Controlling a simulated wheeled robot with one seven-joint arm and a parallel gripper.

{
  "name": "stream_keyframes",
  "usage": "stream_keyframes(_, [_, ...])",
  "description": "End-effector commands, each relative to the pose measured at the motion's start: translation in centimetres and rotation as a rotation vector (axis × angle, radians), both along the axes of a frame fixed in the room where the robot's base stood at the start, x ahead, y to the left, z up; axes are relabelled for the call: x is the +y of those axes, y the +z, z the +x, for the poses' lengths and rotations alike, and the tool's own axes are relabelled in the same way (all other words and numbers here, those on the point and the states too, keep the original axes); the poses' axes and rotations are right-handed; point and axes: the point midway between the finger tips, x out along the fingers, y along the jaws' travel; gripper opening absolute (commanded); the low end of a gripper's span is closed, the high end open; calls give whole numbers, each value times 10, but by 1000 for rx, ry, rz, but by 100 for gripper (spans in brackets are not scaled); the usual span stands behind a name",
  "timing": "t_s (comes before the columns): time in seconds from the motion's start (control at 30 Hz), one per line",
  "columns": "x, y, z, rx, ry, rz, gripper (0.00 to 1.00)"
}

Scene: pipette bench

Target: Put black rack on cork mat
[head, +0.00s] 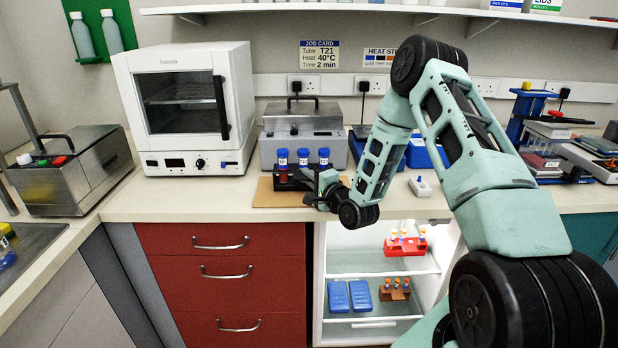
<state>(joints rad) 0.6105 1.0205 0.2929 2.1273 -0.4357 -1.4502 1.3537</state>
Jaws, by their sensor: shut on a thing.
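The black rack (285,183) holds three blue-capped tubes, upright in a row; at least one contains dark red liquid. The brown cork mat (265,199) lies on the bench top in front of the grey block heater. The rack is over the mat in the head view, and I cannot tell whether its base touches it. My gripper (318,189) is at the right side of the rack, shut on it. My wrist hides the rack's right end and part of the mat; the fingertips are hard to make out.
A white oven (189,108) stands left of the mat. The grey heater (301,134) is close behind. A small white device (420,187) lies to the right. Below, an open fridge holds a red rack (405,246). The bench's front edge is close to the mat.

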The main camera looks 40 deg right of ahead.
Motion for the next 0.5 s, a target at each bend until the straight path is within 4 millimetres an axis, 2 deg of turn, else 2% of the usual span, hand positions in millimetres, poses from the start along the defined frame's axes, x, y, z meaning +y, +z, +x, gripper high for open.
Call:
stream_keyframes(0.03, [0, -3, 0, -2, 0, 0, 0])
stream_keyframes(0.1, [0, -2, 0, 0, 0, 0, 24])
stream_keyframes(0.13, [0, -2, 0, 1, 0, 0, 32])
stream_keyframes(0.5, [0, 3, 0, 0, 0, 0, 32])
